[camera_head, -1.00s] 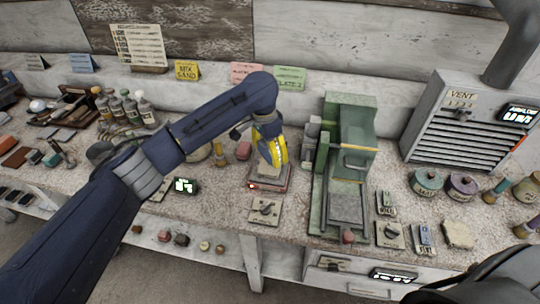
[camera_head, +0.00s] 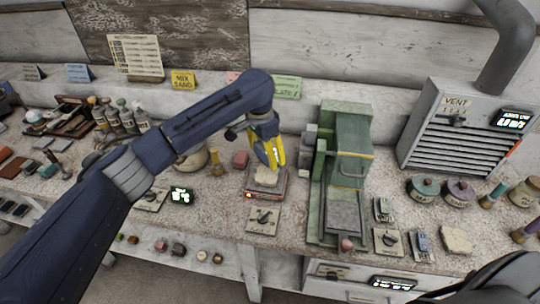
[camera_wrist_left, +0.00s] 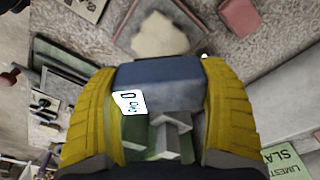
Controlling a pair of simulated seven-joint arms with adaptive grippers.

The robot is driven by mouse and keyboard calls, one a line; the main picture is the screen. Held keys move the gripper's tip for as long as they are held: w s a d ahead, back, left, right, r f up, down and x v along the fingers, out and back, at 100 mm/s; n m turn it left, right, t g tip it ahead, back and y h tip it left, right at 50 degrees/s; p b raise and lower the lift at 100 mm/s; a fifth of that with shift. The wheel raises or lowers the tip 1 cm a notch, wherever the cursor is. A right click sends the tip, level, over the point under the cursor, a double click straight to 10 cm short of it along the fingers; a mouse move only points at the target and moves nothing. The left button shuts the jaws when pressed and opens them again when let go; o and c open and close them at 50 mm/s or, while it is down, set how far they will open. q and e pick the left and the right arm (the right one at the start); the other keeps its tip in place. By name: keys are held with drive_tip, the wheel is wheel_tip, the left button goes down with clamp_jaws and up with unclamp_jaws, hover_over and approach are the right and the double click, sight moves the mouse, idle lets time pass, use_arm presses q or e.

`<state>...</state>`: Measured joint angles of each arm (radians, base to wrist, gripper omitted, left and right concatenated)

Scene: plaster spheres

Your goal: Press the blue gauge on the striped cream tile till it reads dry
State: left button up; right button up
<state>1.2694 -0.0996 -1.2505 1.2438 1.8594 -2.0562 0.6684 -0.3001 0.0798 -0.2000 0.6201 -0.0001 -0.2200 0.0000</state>
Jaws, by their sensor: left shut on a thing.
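My left gripper (camera_head: 269,155) has yellow fingers and is shut on the blue gauge (camera_wrist_left: 160,82), a blue block in the left wrist view. Its small white display (camera_wrist_left: 129,103) shows a 0 and small lettering that looks like "Dry". Below the fingers a cream slab (camera_head: 267,178) lies on a small scale-like stand (camera_head: 262,198) with a red-lit readout. The slab also shows in the left wrist view (camera_wrist_left: 160,37), apart from the gauge in the picture. I cannot make out stripes on it. My right gripper is out of view; part of a dark arm shows at lower right.
A green press-like machine (camera_head: 345,150) stands just right of the stand. A switch plate (camera_head: 263,219) lies in front. A reddish block (camera_head: 241,159) is behind left. Another cream piece (camera_head: 456,239) lies at right, below the vent box (camera_head: 465,130).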

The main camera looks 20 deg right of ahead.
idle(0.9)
use_arm(q)
drive_tip(key=shift+n, duration=0.6)
drive_tip(key=shift+s+d+r+n, duration=0.15)
drive_tip(key=shift+s+d+n, duration=0.05)
drive_tip(key=shift+n, duration=0.2)
drive_tip(key=shift+s+d+r+n, duration=0.2)
drive_tip(key=shift+s+d+n, duration=0.05)
drive_tip(key=shift+s+n, duration=0.3)
drive_tip(key=shift+s+d+r+n, duration=0.2)
drive_tip(key=shift+s+n, duration=0.25)
drive_tip(key=shift+s, duration=0.1)
drive_tip(key=s+a+n, duration=0.3)
drive_tip(key=s+a, duration=0.1)
drive_tip(key=a, duration=0.9)
drive_tip(key=s+a+n+y, duration=0.1)
drive_tip(key=s+a+n, duration=0.3)
drive_tip(key=a, duration=0.9)
drive_tip(key=s+a+f+n+t, duration=0.1)
drive_tip(key=s+a+n, duration=0.2)
drive_tip(key=a, duration=1)
drive_tip(key=shift+s+n, duration=0.3)
drive_tip(key=shift+s, duration=0.5)
drive_tip(key=shift+f, duration=0.1)
